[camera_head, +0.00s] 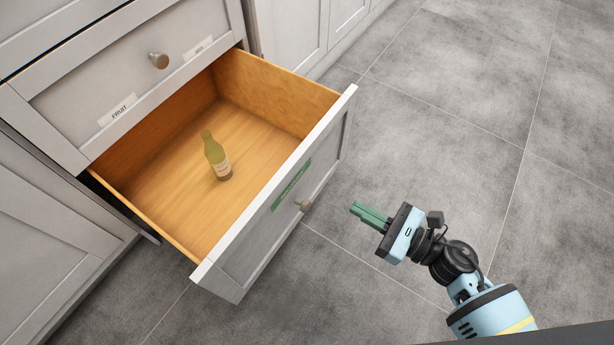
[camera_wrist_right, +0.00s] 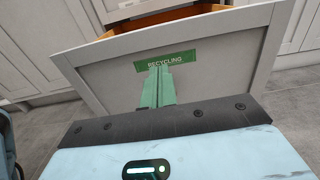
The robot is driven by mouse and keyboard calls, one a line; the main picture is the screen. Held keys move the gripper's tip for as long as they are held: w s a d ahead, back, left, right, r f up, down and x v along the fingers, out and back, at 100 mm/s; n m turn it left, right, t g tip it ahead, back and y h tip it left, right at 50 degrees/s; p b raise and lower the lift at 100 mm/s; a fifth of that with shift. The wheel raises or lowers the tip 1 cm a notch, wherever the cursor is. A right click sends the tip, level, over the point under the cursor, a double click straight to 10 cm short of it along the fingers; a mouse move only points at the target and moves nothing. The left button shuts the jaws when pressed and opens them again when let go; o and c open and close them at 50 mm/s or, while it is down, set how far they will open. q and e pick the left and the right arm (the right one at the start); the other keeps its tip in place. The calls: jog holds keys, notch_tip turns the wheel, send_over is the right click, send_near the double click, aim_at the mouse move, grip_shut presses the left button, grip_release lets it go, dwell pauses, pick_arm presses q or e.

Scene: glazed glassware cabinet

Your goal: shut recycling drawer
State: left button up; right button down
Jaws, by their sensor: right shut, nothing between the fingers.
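The recycling drawer (camera_head: 268,222) is pulled well out of the cabinet in the head view. Its front carries a green label (camera_head: 291,186) and a round knob (camera_head: 303,205). A greenish-yellow bottle (camera_head: 216,157) lies or stands inside on the wooden floor. My right gripper (camera_head: 355,210) is shut and empty, in front of the drawer front and to the right of the knob, with a gap between. In the right wrist view the drawer front (camera_wrist_right: 215,80) is straight ahead, its label (camera_wrist_right: 165,61) reading RECYCLING, and the green fingers (camera_wrist_right: 158,75) partly cover the front. The knob is hidden there. My left gripper is not in view.
A closed drawer labelled FRUIT (camera_head: 118,109) with a knob (camera_head: 159,61) is above the open one. A cabinet door (camera_head: 55,220) stands to the left. The grey tiled floor (camera_head: 450,110) is clear to the right.

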aim_at(294, 173)
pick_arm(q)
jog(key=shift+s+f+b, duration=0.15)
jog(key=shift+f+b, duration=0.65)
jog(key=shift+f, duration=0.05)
pick_arm(e)
jog(key=x, duration=1.4)
jog(key=shift+a, duration=0.1)
